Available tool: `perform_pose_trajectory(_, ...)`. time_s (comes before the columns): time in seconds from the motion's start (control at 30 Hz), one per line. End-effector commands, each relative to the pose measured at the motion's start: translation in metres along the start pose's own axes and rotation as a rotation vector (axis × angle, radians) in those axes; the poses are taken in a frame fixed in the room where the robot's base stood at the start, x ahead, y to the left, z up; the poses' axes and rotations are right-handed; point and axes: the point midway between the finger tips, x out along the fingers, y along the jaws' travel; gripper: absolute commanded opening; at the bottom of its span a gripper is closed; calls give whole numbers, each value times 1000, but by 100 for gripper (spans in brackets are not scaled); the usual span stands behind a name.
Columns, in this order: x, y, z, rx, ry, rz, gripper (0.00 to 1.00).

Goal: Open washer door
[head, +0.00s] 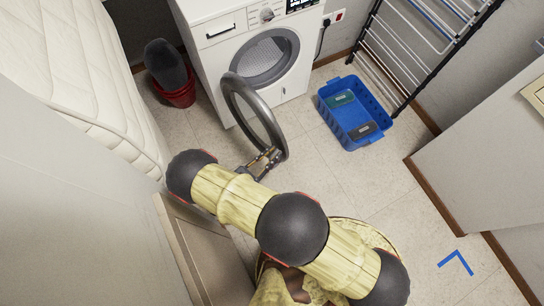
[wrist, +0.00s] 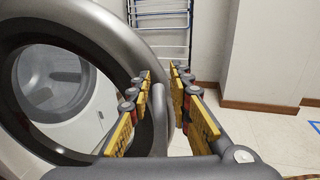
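The white washer (head: 222,52) stands against the back wall. Its round door (head: 281,133), with a grey rim and dark inner ring, stands swung wide open toward me, so the drum opening (head: 264,56) is uncovered. My gripper (head: 262,162) is at the lower part of the door's free edge. In the wrist view the door rim (wrist: 112,33) fills the left side, and the fingers of my gripper (wrist: 163,78) are apart on either side of its edge. A gap shows between the rim and the right finger; contact on the left is unclear. Through the door ring, the washer drum (wrist: 50,78) shows.
A blue basket (head: 353,113) with items lies on the floor right of the washer, near a drying rack (head: 415,45). A red bin (head: 178,94) stands left of it. A mattress (head: 85,80) is at left, a pale wall (head: 480,150) at right. Floor between is clear.

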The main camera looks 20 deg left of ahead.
Motion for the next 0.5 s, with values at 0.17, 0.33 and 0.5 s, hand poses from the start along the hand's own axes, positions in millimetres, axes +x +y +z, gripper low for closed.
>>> perform_pose_trajectory(0.17,0,0,5,0,0,0,20)
perform_pose_trajectory(0.33,0,0,5,-1,0,0,20)
perform_pose_trajectory(0.5,3,-2,6,7,6,-16,13)
